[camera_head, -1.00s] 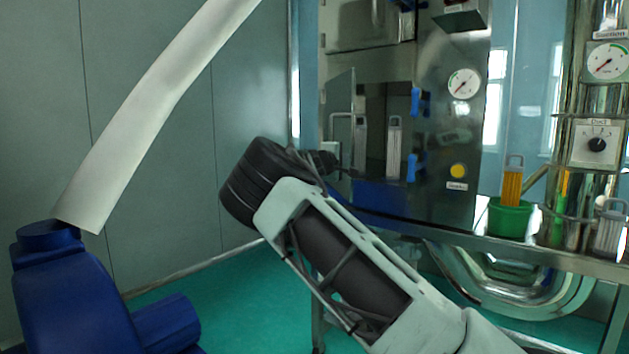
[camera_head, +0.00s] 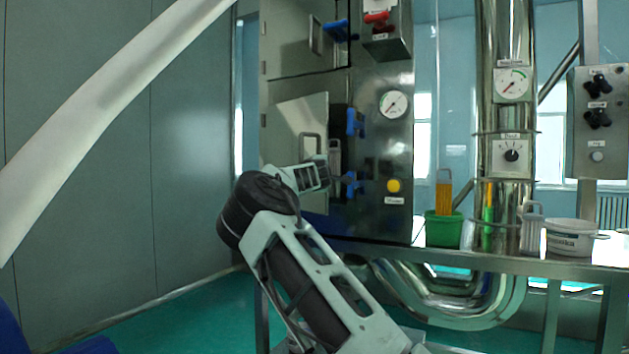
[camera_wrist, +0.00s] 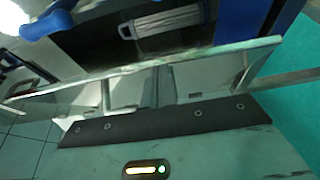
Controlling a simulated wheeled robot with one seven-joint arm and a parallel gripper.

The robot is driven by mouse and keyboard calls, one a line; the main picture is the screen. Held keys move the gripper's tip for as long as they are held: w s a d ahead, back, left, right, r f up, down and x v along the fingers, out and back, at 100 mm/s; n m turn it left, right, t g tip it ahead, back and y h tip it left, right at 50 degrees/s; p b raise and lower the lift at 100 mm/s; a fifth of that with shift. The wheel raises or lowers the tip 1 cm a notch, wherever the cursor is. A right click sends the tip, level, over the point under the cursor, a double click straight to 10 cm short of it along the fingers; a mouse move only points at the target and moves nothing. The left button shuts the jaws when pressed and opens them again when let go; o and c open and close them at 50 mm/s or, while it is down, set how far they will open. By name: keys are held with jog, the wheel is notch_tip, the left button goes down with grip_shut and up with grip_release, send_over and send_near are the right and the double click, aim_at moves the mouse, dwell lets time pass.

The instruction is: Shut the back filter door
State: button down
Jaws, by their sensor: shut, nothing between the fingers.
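The back filter door (camera_head: 290,115) is a steel panel on the left of the cabinet's lower opening. It stands open in the head view. A white-handled filter (camera_head: 335,155) shows at the opening; it also shows in the wrist view (camera_wrist: 170,20). My gripper (camera_head: 345,182) is shut and empty at the lower part of the opening, in front of the door. My wrist covers part of the door, and I cannot tell whether the fingers touch it. Blue latches (camera_head: 355,122) sit on the right edge of the opening.
A gauge (camera_head: 394,104) and yellow button (camera_head: 393,186) are on the cabinet front. A green bucket (camera_head: 443,230) and a white tub (camera_head: 570,237) stand on the steel table (camera_head: 480,257) at the right. A plain wall (camera_head: 150,170) is at the left, with clear floor.

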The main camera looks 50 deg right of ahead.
jog(key=s+d+n+t+y+b, duration=0.1)
jog(key=d+n+t+y+b, duration=0.1)
jog(key=d, duration=0.5)
jog(key=shift+t+b, duration=0.4)
jog(key=shift+t, duration=0.1)
jog(key=shift+d, duration=0.1)
